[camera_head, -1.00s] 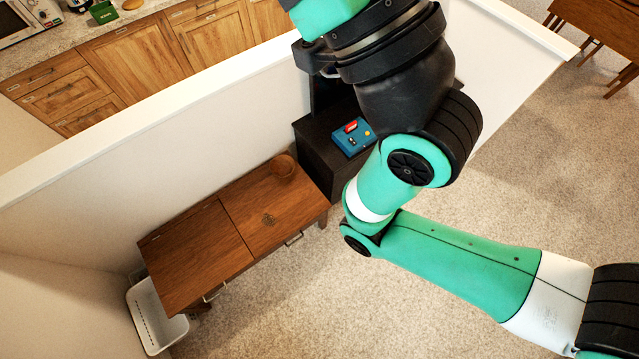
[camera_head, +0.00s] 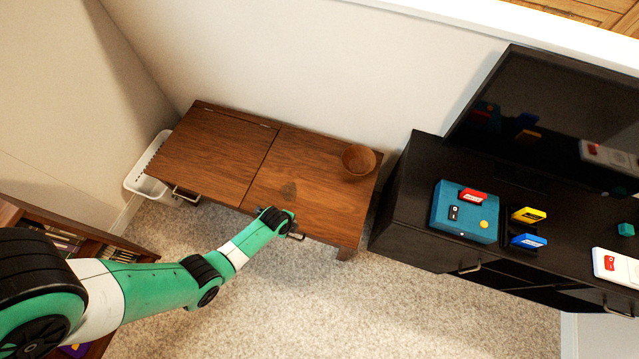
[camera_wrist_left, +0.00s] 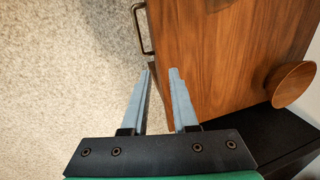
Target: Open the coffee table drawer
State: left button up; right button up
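The brown wooden coffee table (camera_head: 225,165) stands against the wall, with a metal handle on its left front (camera_head: 186,195) and another at its right front (camera_head: 294,236). Its drawers look shut. My left arm reaches from the lower left to the table's right front edge; its fingers are mostly hidden in the head view. In the left wrist view my left gripper (camera_wrist_left: 161,72) is open and empty, with a gap between its pale fingers. The fingertips are beside the table's front edge, just short of a drawer handle (camera_wrist_left: 138,30), apparently not touching it. My right gripper is not in view.
A wooden bowl (camera_head: 358,159) sits on the table's right end. A black TV stand (camera_head: 402,215) is to the right, carrying a blue box (camera_head: 465,212) and cartridges. A white basket (camera_head: 146,180) and a bookshelf are at left. Carpet (camera_head: 330,310) in front is clear.

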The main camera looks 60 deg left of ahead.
pick_arm(q)
jog(key=b, duration=0.3)
send_over(289, 237)
jog(key=s+d, duration=0.2)
jog(key=s, duration=0.1)
jog(key=s+d+x, duration=0.1)
jog(key=x, duration=0.5)
jog(key=shift+n+g, duration=0.3)
jog(key=f+b, duration=0.3)
jog(key=f, duration=0.1)
jog(key=w+a+f+b, duration=0.1)
jog(key=f+b, duration=0.2)
jog(key=f, duration=0.1)
jog(key=w+a+f+b, duration=0.1)
jog(key=f+b, duration=0.3)
jog(key=shift+w, duration=0.2)
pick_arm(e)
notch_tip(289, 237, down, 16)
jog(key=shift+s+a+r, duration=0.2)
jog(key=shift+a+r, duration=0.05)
pick_arm(q)
jog(key=shift+c, duration=0.2)
grip_shut()
